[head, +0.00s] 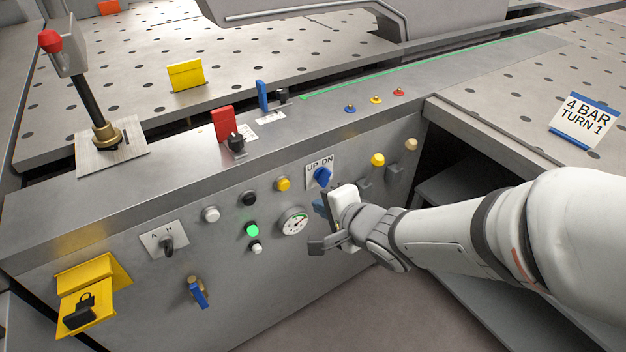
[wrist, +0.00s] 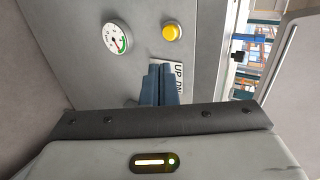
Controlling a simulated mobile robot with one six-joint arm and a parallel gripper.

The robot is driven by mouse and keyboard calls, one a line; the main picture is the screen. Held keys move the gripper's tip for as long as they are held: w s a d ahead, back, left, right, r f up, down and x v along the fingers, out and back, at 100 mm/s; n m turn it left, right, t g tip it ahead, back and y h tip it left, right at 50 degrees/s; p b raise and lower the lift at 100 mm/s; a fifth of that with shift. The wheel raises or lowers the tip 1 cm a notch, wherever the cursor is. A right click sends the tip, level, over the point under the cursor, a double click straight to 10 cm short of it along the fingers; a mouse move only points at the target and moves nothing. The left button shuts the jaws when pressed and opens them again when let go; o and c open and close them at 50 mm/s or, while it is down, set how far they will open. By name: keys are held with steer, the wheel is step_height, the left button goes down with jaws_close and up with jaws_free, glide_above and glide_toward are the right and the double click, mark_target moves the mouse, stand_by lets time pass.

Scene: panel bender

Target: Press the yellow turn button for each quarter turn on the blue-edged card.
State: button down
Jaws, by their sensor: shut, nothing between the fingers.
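The blue-edged card (head: 583,120) lies on the right table and reads "4 BAR TURN 1". A round yellow button (head: 283,184) sits on the front panel left of the UP DN plate; a yellow button also shows near the gauge in the wrist view (wrist: 172,32). Another yellow button (head: 377,159) is right of the plate. I see no label telling which is the turn button. My gripper (head: 320,206) is shut and empty in front of the panel, just below the blue UP DN knob (head: 322,177). Its blue fingers (wrist: 160,70) partly cover the plate in the wrist view.
A pressure gauge (head: 293,221), a lit green button (head: 251,230), black and white buttons and an A/H switch (head: 167,243) share the panel. Small blue, yellow and red knobs (head: 376,99) stand on the ledge. A red-knobbed lever (head: 90,95) rises at left.

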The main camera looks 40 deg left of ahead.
steer(key=b, duration=0.3)
glide_toward(285, 185)
step_height(285, 185, down, 3)
steer(key=a, duration=0.1)
steer(key=w+a, duration=0.2)
steer(key=a, duration=0.1)
steer(key=shift+a+f, duration=0.1)
steer(key=shift+f, duration=0.15)
steer(key=shift+w+a, duration=0.1)
steer(key=shift+a, duration=0.35)
